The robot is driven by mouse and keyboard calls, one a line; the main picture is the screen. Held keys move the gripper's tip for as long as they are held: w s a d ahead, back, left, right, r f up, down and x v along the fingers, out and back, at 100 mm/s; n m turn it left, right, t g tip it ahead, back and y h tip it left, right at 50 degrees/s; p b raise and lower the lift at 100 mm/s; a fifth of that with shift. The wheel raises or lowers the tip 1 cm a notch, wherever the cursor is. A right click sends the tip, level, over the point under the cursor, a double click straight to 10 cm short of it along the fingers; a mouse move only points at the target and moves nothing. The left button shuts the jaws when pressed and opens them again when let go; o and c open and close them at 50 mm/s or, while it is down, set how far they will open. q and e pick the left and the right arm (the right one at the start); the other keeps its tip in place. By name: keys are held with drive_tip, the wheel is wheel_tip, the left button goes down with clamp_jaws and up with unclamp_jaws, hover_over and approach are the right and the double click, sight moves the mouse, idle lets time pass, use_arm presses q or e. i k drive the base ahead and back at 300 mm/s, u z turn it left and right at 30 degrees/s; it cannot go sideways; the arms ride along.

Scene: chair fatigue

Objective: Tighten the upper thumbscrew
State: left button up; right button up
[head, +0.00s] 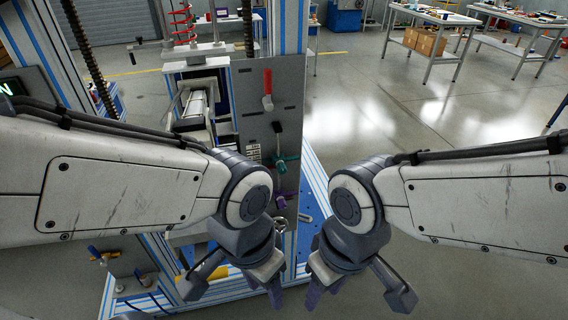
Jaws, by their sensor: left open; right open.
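A dark grey upright panel (289,100) stands on the blue-and-white frame at the middle. A small teal winged knob (281,160) on it looks like the upper thumbscrew. A purple winged knob (282,194) sits below it. How far either is screwed in cannot be told. My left gripper (233,290) is open and empty, pointing down, below and left of the knobs. My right gripper (358,292) is open and empty, pointing down, below and right of the knobs. Neither touches a knob.
A red handle (267,82) is above the knobs on the panel. A test rig with a red spring (183,24) stands behind at left. A brass valve with a blue lever (97,254) is at lower left. Worktables (437,16) stand far back right. Open floor lies right of the frame.

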sight(282, 168)
drive_tip(key=k, duration=1.3)
drive_tip(key=u, duration=0.35)
drive_tip(key=i, duration=0.85)
drive_tip(key=z, duration=0.35)
